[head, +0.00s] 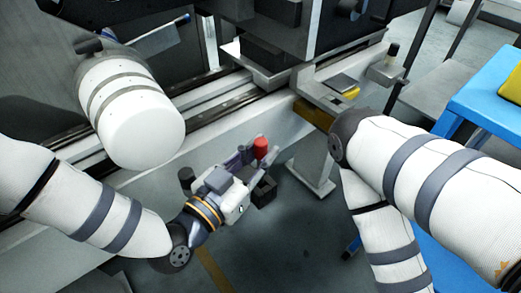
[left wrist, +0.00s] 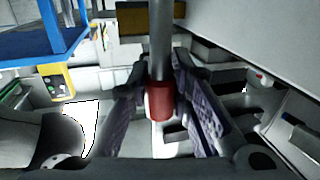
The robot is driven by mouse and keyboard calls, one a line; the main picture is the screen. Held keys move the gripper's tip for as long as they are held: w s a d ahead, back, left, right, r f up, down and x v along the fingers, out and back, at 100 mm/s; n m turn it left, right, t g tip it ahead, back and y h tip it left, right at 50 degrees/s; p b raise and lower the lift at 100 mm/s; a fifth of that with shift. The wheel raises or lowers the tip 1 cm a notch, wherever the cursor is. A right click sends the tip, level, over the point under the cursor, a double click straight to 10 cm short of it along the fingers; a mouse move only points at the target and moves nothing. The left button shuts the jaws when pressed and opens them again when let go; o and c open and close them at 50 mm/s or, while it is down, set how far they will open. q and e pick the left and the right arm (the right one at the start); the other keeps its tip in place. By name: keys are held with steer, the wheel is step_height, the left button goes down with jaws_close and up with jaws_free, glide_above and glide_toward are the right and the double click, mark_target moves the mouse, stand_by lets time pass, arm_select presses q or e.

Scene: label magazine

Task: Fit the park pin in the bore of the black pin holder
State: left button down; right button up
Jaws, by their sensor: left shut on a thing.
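The park pin shows as a red grip (head: 261,146) at the tips of my left gripper (head: 253,152) in the head view. In the left wrist view the red grip (left wrist: 159,102) sits between both finger pads of my left gripper (left wrist: 162,100), which is shut on it. A grey metal shaft (left wrist: 160,40) runs from the grip to the top edge of the picture. The shaft's far end is out of view. I cannot make out the black pin holder or its bore for certain. My right gripper is not in view; only my right arm shows.
A grey machine bed with rails (head: 205,97) runs behind my left gripper. A grey block with a dark upright piece (head: 392,50) stands at its right end. A blue table (head: 482,108) is at the right. Dark floor (head: 290,235) lies open below my left gripper.

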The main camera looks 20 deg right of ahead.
mark_target(260, 183)
arm_select(q)
steer(key=shift+f+b, duration=1.35)
steer(key=shift+f, duration=1.1)
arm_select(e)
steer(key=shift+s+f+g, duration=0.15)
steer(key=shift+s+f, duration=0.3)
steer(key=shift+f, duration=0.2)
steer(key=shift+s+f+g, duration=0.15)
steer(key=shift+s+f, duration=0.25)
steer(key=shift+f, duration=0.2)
arm_select(q)
steer(key=c, duration=1.4)
jaws_free()
steer(key=shift+o, duration=0.2)
steer(key=v, duration=1.2)
steer(key=shift+r, duration=0.15)
